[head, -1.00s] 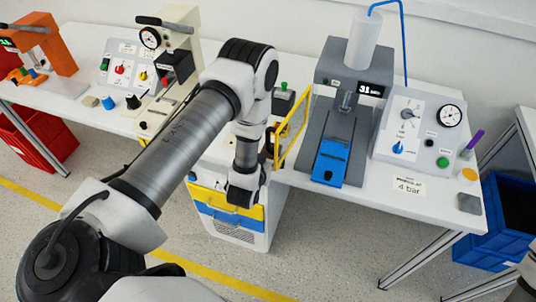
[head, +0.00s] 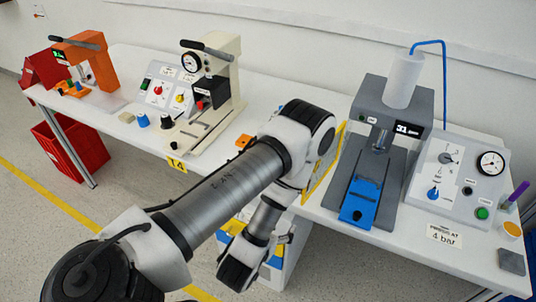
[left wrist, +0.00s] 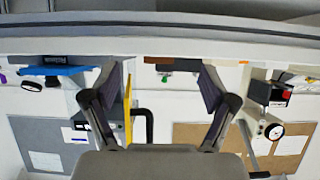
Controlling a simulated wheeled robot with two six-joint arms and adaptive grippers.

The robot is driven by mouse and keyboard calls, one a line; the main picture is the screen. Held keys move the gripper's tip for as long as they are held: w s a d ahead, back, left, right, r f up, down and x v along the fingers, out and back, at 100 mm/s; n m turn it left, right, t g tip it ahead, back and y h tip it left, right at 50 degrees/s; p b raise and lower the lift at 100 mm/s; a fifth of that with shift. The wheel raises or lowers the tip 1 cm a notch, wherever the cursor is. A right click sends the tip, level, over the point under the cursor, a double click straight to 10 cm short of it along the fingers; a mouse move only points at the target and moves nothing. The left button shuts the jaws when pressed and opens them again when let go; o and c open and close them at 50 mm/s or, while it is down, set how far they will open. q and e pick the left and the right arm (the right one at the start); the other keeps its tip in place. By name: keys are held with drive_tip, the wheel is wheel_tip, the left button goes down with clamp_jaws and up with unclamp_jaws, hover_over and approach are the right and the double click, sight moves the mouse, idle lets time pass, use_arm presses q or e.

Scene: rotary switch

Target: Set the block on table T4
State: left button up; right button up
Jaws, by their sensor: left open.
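Table T4 (head: 130,97) is the white bench, with a yellow T4 label (head: 176,164) on its front edge. Several small block-like pieces lie on the white tops: a tan one (head: 126,117) at the left, an orange one (head: 243,141) near my arm, and a grey one (head: 511,261) at the far right. I cannot tell which is the task's block. My left gripper (left wrist: 163,78) is open in the left wrist view, with nothing held between its fingers. In the head view its fingers are hidden or unclear at the arm's lower end. My right gripper is not in view.
A grey press with a blue fixture (head: 362,200) and a gauge panel (head: 455,180) stand to the right. A yellow-framed panel (head: 322,168) stands beside my arm. A cream press (head: 222,85) and an orange press (head: 97,65) stand left. A red crate (head: 75,150) is on the floor.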

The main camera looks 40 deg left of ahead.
use_arm(q)
drive_tip(key=s+d+f+m+g+h, duration=0.1)
drive_tip(key=s+d+f+g, duration=0.1)
drive_tip(key=s+f+g, duration=0.2)
drive_tip(key=s+d+f+m+g+h, duration=0.1)
drive_tip(key=s+d+f+g+h, duration=0.1)
drive_tip(key=s+f+g, duration=0.3)
drive_tip(key=s+g, duration=0.3)
drive_tip(key=s, duration=0.4)
drive_tip(key=shift+f, duration=0.15)
idle(1.0)
